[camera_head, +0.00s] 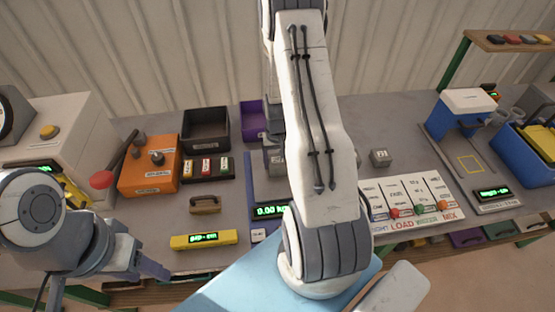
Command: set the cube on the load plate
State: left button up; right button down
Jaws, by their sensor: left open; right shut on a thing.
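A small grey cube (380,157) with a dark marking sits on the table right of my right arm. The blue and white press (465,103) stands at the right. A flat grey plate with a yellow square outline (469,163) lies before it; I take this as the load plate, and it is bare. My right gripper (276,164) is mostly hidden behind my own right upper arm, near a dark blue scale (257,190). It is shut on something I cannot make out. My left gripper (140,262) is open and empty at the lower left, away from the cube and plate.
A panel (412,198) with coloured buttons lies between scale and press. A blue crate (528,150) stands at far right. An orange box (150,165), a dark bin (206,128) and a yellow display bar (204,239) are left. Bare table surrounds the cube.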

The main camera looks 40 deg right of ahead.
jog(key=shift+f, duration=0.15)
jog(key=shift+f, duration=0.2)
grip_release()
